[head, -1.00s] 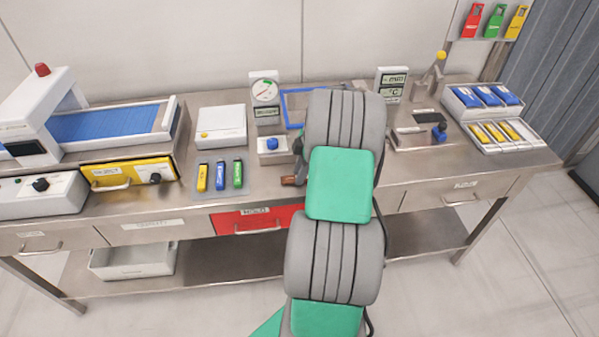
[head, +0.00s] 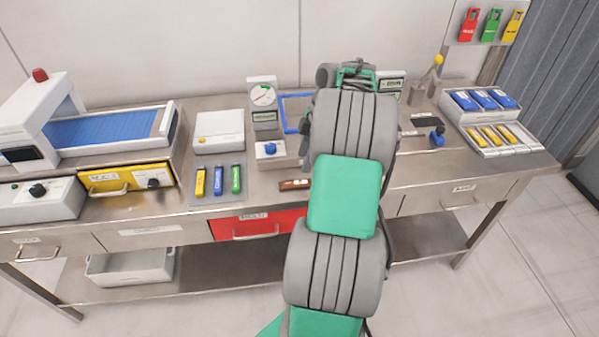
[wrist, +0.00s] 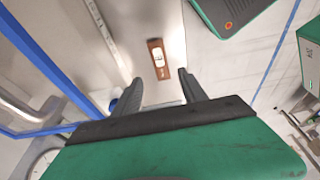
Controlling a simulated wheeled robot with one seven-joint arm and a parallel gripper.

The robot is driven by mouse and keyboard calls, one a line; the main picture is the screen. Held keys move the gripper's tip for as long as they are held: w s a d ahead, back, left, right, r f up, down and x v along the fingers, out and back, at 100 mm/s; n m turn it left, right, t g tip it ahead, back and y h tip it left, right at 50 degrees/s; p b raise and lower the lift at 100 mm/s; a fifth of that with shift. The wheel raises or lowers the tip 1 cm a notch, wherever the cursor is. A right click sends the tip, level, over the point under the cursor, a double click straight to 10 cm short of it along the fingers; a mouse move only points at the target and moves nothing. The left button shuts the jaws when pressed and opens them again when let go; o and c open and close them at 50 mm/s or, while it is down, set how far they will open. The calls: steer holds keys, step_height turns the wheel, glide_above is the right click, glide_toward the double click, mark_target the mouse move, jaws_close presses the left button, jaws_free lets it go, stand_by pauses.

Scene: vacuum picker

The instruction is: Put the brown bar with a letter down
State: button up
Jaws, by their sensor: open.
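The brown bar (head: 294,184) lies flat on the steel bench top, just behind the red drawer and left of my arm in the head view. In the wrist view the brown bar (wrist: 158,59) lies beyond my fingertips, with a pale label on it whose letter is too small to read. My gripper (wrist: 158,82) is open, its two dark fingers apart with nothing between them. The bar is apart from both fingers. In the head view my gripper is mostly hidden behind my own arm.
A blue frame (head: 290,112) is on the bench behind the bar. A gauge stand (head: 263,95) and a mat with yellow, blue and green sticks (head: 219,183) are to the left. Trays of blue and yellow packs (head: 468,117) stand at right. Bare bench surrounds the bar.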

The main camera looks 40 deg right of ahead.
steer(key=w+a+r+m, duration=0.2)
steer(key=a+r, duration=0.2)
steer(key=a, duration=0.4)
steer(key=w+a+r+m, duration=0.1)
steer(key=a+r+m, duration=0.1)
steer(key=a+r, duration=0.5)
steer(key=s+a+f+m+t+h, duration=0.1)
steer(key=s+a+f+m, duration=0.1)
steer(key=s+a, duration=0.3)
steer(key=s+a+f+m+t+h, duration=0.1)
steer(key=s+a+m, duration=0.4)
steer(key=a, duration=0.8)
steer(key=shift+s+a+f, duration=0.35)
steer(key=shift+s+f, duration=0.35)
steer(key=shift+s, duration=0.05)
